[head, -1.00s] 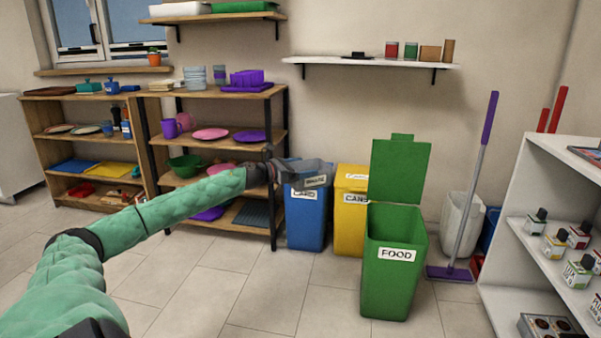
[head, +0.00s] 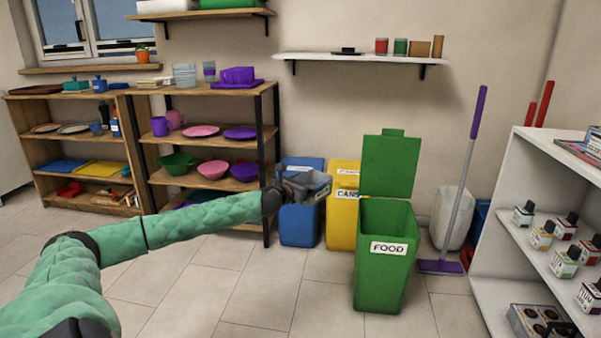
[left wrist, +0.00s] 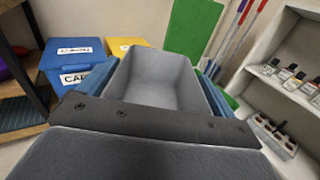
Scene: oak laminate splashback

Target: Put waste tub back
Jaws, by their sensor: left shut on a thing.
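The grey waste tub (head: 312,186) is held in the air at the end of my left arm, in front of the blue and yellow bins in the head view. My left gripper (head: 290,192) is shut on it. In the left wrist view the tub (left wrist: 165,80) is seen from above between the two blue-grey fingers, and its visible inside looks empty. The green FOOD bin (head: 384,265) stands open to the right of the tub, its lid (head: 388,165) raised. The tub's label is hardly readable now. My right gripper is not in view.
A blue bin (head: 300,228) and a yellow CANS bin (head: 343,220) stand against the wall. A wooden shelf unit (head: 205,134) with dishes is at left, a white shelf (head: 510,175) with small bottles at right. A purple mop (head: 465,185) leans by the wall. The front floor is clear.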

